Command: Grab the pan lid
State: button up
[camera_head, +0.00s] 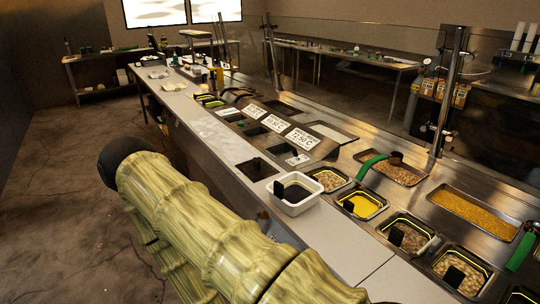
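A dark square piece (257,169), which may be a pan lid or an open well, is set in the steel counter left of the middle, with a small bump near its centre. I cannot tell for sure which piece is the pan lid. My arm, with a green-yellow patterned surface, fills the lower left in front of the counter. My gripper is not visible; the arm's far end goes out of sight.
A white square tub (293,206) with a dark piece inside stands on the counter edge close to my arm. Food pans, such as a yellow-filled one (368,206), line the right. Green-handled ladles (371,166) lie there. Temperature signs (302,138) stand behind. Floor (75,190) at left is clear.

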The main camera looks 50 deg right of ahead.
aim_at(256, 170)
jog(key=z, duration=1.3)
